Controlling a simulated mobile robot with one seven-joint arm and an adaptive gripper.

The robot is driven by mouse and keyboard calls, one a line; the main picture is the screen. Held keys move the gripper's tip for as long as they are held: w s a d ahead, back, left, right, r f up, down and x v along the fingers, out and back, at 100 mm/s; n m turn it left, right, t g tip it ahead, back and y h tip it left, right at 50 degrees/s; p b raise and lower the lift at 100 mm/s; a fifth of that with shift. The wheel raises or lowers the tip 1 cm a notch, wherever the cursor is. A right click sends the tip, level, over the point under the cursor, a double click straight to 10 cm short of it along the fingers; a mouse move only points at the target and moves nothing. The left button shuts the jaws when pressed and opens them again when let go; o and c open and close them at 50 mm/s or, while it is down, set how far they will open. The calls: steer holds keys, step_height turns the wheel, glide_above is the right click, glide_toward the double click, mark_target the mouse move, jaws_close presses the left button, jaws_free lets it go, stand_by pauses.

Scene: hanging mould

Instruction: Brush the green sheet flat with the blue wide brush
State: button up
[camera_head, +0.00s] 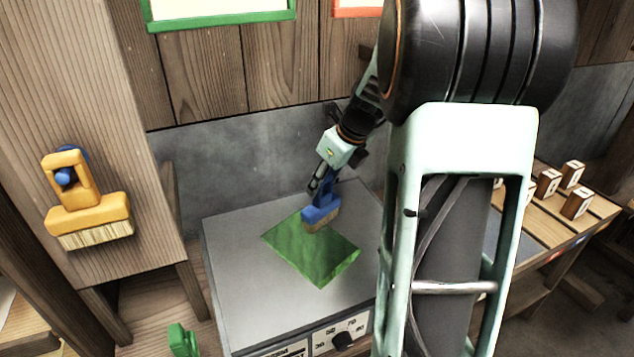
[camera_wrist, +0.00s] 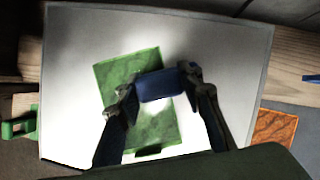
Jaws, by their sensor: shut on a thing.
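The green sheet (camera_head: 318,262) lies on the top of a grey box-like unit (camera_head: 240,290). Its surface shows darker wavy streaks; I cannot tell how flat it is. My gripper (camera_head: 320,184) is shut on the blue wide brush (camera_head: 323,206), bristles down, over the sheet's far part. I cannot tell whether the bristles press on the sheet. In the wrist view, the blue brush (camera_wrist: 157,85) sits between the two fingers and hides the middle of the green sheet (camera_wrist: 120,72).
A yellow brush (camera_head: 88,212) hangs on the wooden panel at left. A green handle-like thing (camera_head: 182,340) stands left of the unit. A dark knob (camera_head: 343,340) is on the unit's front. Small wooden blocks (camera_head: 576,203) stand on a table at right. An orange sheet (camera_wrist: 275,130) lies right of the unit.

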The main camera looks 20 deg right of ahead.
steer(key=shift+w+d, duration=0.15)
steer(key=shift+d, duration=0.35)
steer(key=shift+p, duration=0.3)
steer(key=shift+r, duration=0.1)
steer(key=shift+s+a+p, duration=0.3)
steer(key=shift+s+a, duration=0.05)
steer(key=shift+a, duration=0.55)
steer(key=shift+s+a+p, duration=0.35)
steer(key=shift+a, duration=0.5)
steer(key=shift+s+a+p, duration=0.3)
steer(key=shift+s+a, duration=0.05)
steer(key=shift+a, duration=0.55)
steer(key=shift+s+a+f, duration=0.1)
steer(key=shift+a+f, duration=0.05)
steer(key=shift+f, duration=0.1)
